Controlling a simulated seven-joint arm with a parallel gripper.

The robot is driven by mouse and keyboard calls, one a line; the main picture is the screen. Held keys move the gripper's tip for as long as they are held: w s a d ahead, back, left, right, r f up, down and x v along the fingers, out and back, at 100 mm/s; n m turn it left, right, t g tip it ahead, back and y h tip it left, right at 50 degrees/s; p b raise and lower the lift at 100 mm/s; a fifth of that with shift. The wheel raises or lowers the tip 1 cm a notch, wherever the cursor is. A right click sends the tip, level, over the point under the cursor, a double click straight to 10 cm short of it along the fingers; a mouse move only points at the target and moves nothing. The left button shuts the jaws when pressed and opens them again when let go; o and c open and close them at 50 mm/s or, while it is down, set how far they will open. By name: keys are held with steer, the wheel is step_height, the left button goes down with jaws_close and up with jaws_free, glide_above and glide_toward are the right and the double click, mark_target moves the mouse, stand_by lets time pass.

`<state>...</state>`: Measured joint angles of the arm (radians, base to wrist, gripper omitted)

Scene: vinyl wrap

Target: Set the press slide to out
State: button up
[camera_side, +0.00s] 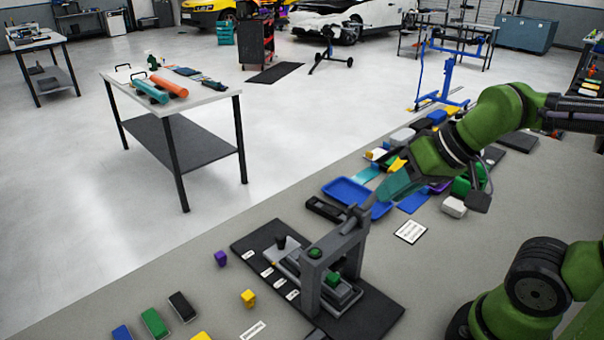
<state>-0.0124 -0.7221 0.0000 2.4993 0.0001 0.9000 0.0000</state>
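The press (313,285) is a grey frame standing on a black base plate (378,318) on the bench. A low grey slide (288,257) with an upright black knob (281,241) reaches out of the frame toward the upper left. Several small white labels lie along its near side. A green piece (334,279) sits under the frame's crossbar, and a green round spot (315,253) shows on top. My gripper (364,207) is above the press's back right side, close to a grey upright part there. Its fingers are small and partly hidden; contact and opening are unclear.
A blue tray (340,188) and several coloured pieces lie behind the press. A white printed card (410,232) lies to its right. Purple (221,258) and yellow (248,298) blocks lie to its left, with more blocks at the front left. Grey bench is clear between them.

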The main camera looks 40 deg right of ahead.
steer(key=o, duration=0.5)
steer(key=w+a+g, duration=0.1)
steer(key=w, duration=0.1)
steer(key=w+n+g, duration=0.1)
steer(key=w, duration=0.2)
steer(key=w+a+g, duration=0.1)
steer(key=w, duration=0.2)
steer(key=shift+w+a+f+n, duration=0.1)
steer(key=shift+a+f+n, duration=0.2)
steer(key=shift+a+f, duration=0.1)
steer(key=n+g+h, duration=0.2)
steer(key=g, duration=0.2)
glide_above(280, 236)
steer(key=shift+f, duration=0.95)
step_height(280, 236, down, 16)
steer(key=shift+f, duration=0.15)
jaws_close()
